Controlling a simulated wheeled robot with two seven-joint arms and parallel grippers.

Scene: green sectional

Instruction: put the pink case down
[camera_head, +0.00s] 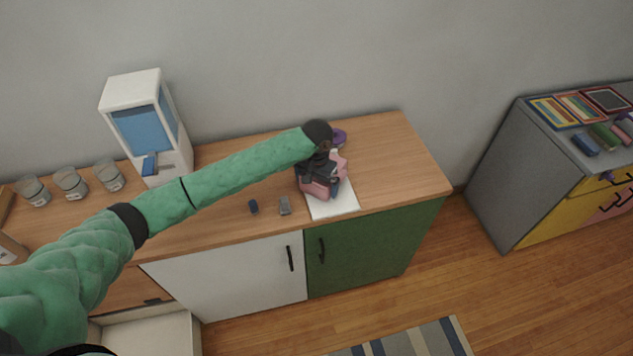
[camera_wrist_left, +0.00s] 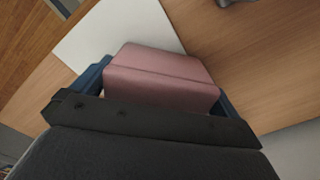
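The pink case (camera_head: 312,188) is at my left gripper (camera_head: 322,184), over the white sheet (camera_head: 335,206) on the wooden counter. In the left wrist view the pink case (camera_wrist_left: 160,75) lies between the two blue fingers of the left gripper (camera_wrist_left: 160,92), which press close to its sides. The white sheet (camera_wrist_left: 115,38) shows beyond it. Whether the case touches the sheet or hangs just above it, I cannot tell. The gripper body hides part of the case. My right gripper is not in view.
A white dispenser (camera_head: 150,120) and several glass jars (camera_head: 70,184) stand at left. The counter's right end (camera_head: 400,165) is clear.

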